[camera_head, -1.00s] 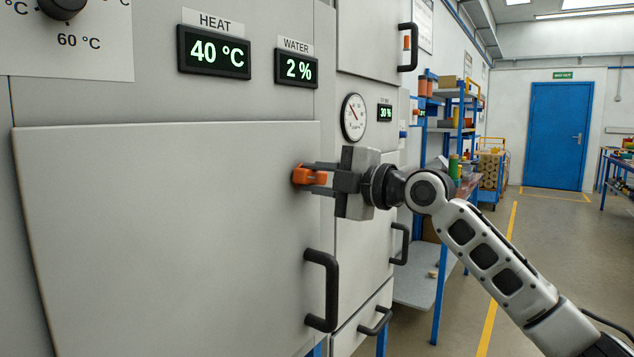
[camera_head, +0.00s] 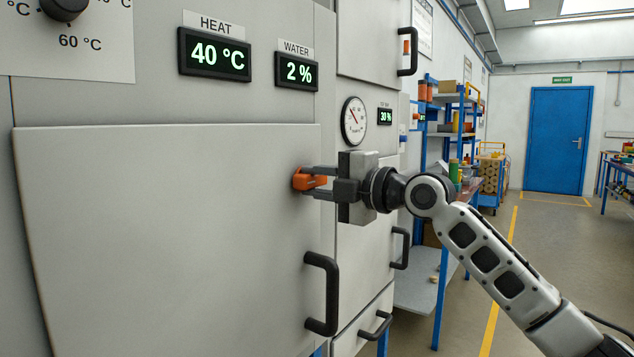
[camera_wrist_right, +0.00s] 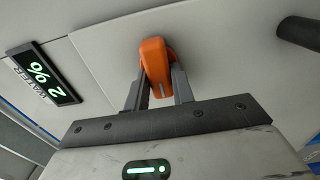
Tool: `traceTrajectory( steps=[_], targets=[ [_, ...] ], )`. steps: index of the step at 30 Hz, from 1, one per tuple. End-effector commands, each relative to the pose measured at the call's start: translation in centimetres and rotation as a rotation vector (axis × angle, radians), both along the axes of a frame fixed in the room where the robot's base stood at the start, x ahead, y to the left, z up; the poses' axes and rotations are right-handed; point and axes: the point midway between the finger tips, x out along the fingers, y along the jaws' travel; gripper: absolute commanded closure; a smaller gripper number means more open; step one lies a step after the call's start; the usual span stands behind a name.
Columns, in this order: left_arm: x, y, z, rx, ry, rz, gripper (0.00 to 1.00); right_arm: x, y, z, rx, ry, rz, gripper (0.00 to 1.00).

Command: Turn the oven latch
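The orange oven latch (camera_head: 304,181) sits at the right edge of the large grey oven door (camera_head: 170,240), above its black handle. My right gripper (camera_head: 318,182) reaches it from the right, one dark finger above the latch and one below. In the right wrist view, the latch (camera_wrist_right: 155,62) lies between the two fingertips, which appear to press on its sides. The fingers hide part of the latch in the head view, so its exact angle is hard to tell. The door lies flush with the oven front. My left gripper is not in view.
The black door handle (camera_head: 324,293) sticks out below my right gripper. The heat display (camera_head: 214,54) reads 40 °C and the water display (camera_head: 296,71) reads 2 %. A round gauge (camera_head: 353,121) is behind the gripper. Open floor lies to the right, before a blue door (camera_head: 556,138).

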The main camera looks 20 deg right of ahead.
Motion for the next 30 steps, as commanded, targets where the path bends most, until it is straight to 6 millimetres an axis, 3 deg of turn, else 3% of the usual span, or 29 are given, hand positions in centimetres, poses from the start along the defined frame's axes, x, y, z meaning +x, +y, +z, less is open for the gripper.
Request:
traceTrajectory(
  steps=[1, 2, 14, 20, 30],
  targets=[
    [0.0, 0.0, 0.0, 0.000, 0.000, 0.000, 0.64, 0.0, 0.0, 0.0, -0.003, -0.001, 0.000, 0.62],
    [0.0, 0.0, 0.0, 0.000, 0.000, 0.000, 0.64, 0.0, 0.0, 0.0, -0.003, -0.001, 0.000, 0.55],
    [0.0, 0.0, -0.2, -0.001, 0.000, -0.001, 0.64, -0.5, -0.6, -0.1, 0.000, 0.001, -0.002, 0.55],
    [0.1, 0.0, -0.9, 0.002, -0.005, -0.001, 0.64, -3.4, -2.9, -0.3, -0.002, -0.001, -0.005, 0.55],
    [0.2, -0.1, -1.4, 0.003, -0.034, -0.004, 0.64, -9.7, -7.7, -0.4, -0.004, 0.000, -0.005, 0.55]
  ],
)
